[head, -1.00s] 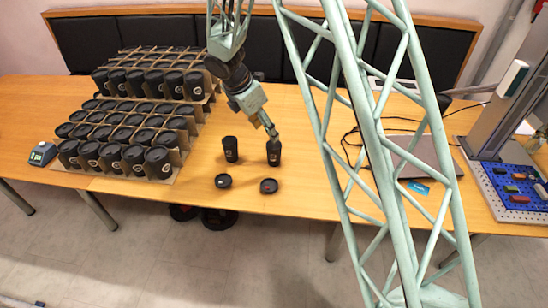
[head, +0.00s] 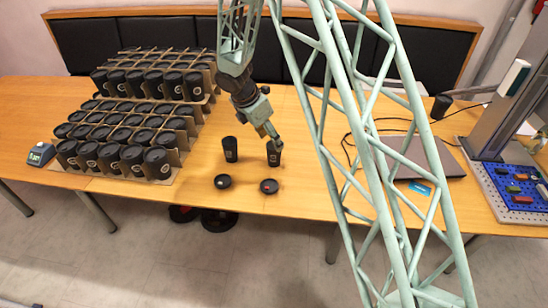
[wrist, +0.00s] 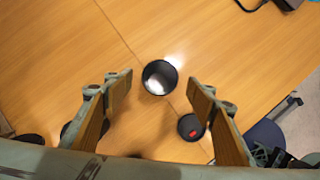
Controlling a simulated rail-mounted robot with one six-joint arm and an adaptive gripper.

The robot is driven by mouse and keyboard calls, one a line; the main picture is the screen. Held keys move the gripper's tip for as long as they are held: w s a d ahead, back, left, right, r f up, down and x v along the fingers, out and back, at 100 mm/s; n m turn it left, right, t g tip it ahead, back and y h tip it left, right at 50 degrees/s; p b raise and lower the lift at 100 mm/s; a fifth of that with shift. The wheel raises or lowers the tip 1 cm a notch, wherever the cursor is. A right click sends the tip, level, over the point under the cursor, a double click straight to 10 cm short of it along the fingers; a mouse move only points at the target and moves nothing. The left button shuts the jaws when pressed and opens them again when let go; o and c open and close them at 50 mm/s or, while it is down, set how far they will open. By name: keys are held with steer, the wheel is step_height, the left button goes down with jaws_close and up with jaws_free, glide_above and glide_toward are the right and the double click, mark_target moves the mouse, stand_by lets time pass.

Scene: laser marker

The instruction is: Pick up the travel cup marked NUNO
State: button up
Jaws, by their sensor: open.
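Two open black travel cups stand upright on the wooden table: a left cup (head: 230,149) and a right cup (head: 274,155). Each has a small pale mark, too small to read, so I cannot tell which is marked NUNO. My gripper (head: 274,138) is open at the top of the right cup. In the wrist view, an open cup (wrist: 160,77) shows between the spread fingers of my gripper (wrist: 160,86), with a gap on each side. A black lid with a red spot (wrist: 191,127) lies near the right finger. The left finger partly hides another dark round thing.
Two black lids, left (head: 222,181) and right (head: 268,186), lie in front of the cups. Cartons of black cups (head: 125,130) fill the table's left. A laptop (head: 415,157) lies to the right, a black cup (head: 440,107) behind it.

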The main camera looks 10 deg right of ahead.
mark_target(274, 155)
steer(key=shift+b+x, duration=0.8)
steer(key=shift+x, duration=1.8)
steer(key=shift+c, duration=0.2)
steer(key=c, duration=0.7)
